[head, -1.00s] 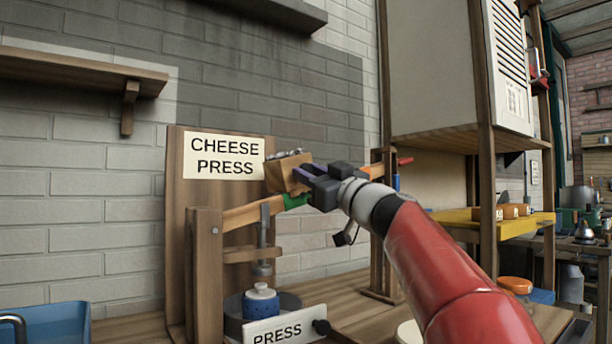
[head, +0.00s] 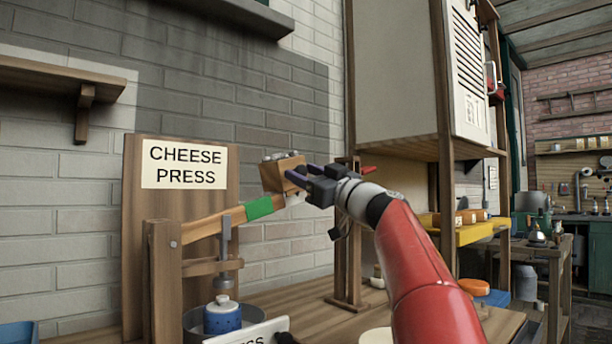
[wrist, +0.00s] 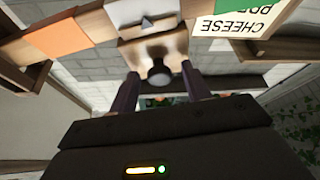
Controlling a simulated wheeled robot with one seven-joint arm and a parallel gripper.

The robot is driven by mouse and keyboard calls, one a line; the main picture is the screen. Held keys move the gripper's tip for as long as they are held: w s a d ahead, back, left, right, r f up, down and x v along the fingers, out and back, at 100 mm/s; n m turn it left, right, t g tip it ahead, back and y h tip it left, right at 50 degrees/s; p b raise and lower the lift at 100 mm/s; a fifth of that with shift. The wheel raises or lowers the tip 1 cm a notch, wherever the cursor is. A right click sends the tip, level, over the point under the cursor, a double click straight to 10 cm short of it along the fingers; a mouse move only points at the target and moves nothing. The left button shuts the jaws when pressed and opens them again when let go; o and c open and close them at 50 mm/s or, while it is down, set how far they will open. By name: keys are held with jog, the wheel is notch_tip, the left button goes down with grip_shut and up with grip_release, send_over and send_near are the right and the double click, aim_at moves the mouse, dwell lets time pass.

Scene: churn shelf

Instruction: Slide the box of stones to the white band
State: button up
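The wooden box of stones (head: 282,174), with grey stones on top, sits on the sloping wooden beam of the cheese press. The green band (head: 262,208) lies to its left. A white patch of the white band (head: 295,199) shows below the box's right side, partly hidden. My gripper (head: 305,178) is at the box's right side. In the wrist view the box (wrist: 153,45) and its dark round knob (wrist: 160,75) lie ahead. My two fingers (wrist: 160,85) stand apart on either side of the knob with visible gaps; whether a finger touches it is unclear.
An orange band (wrist: 58,40) marks the beam farther along, beside an upright wooden post (head: 347,250). The cheese press sign (head: 185,165) stands behind the beam. A blue and white cheese mould (head: 222,316) is below. A tall cabinet (head: 400,80) stands to the right.

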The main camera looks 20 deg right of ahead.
jog(key=shift+s+d+f+b, duration=0.15)
jog(key=shift+s+f+b, duration=0.1)
jog(key=shift+s+b, duration=0.05)
jog(key=b+v, duration=0.3)
jog(key=v, duration=0.4)
dwell(0.3)
